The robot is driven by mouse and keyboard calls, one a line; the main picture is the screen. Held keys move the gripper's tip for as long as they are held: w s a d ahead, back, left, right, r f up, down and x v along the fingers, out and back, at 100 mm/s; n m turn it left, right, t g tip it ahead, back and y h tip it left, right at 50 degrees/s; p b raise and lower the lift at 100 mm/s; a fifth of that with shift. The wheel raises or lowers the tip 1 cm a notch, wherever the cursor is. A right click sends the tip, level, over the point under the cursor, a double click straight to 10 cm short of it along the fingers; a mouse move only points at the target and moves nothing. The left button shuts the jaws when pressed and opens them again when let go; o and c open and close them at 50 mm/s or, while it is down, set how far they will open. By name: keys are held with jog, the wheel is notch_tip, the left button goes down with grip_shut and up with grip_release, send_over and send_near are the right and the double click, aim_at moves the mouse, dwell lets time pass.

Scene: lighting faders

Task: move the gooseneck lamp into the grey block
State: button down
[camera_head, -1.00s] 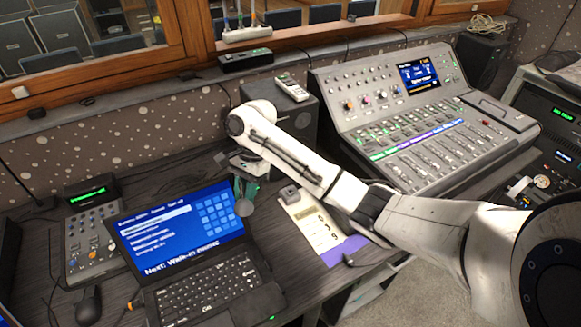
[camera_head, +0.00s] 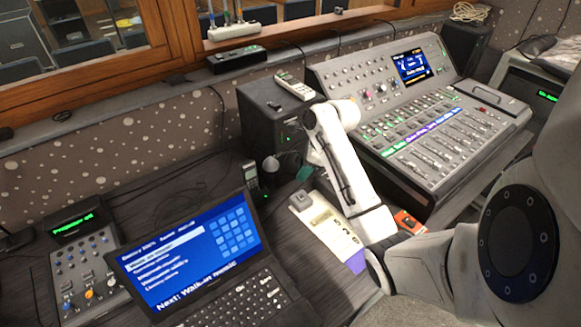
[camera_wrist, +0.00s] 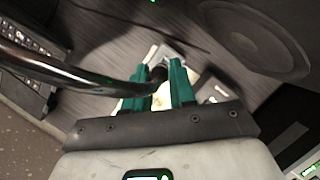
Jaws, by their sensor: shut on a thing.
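My gripper (camera_head: 304,174), with teal fingers, is shut on the gooseneck lamp (camera_head: 270,164). In the wrist view the lamp's shiny dark neck (camera_wrist: 85,82) curves in from the left to a dark end between the fingers (camera_wrist: 159,88). The grey block (camera_head: 299,201) sits on the desk at the top end of a pale card. In the head view the gripper is just above and behind the block. In the wrist view the block (camera_wrist: 174,57) shows just beyond the fingertips, partly hidden. I cannot tell whether the lamp touches it.
The laptop (camera_head: 190,252) is left of the block. A dark speaker (camera_head: 262,118) with a pale remote on top stands behind. A handheld radio (camera_head: 250,180) stands near the lamp head. The mixing console (camera_head: 425,140) is to the right, with an orange item (camera_head: 408,222) before it.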

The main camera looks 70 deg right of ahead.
jog(key=shift+s+d+f, duration=0.15)
jog(key=shift+s, duration=0.05)
notch_tip(320, 180, down, 6)
jog(key=b, duration=1)
jog(key=shift+w+f, duration=0.1)
jog(key=shift+f, duration=0.1)
jog(key=shift+p, duration=1.5)
dwell(1.0)
jog(key=shift+f+p, duration=0.3)
jog(key=shift+p, duration=1.35)
dwell(2.2)
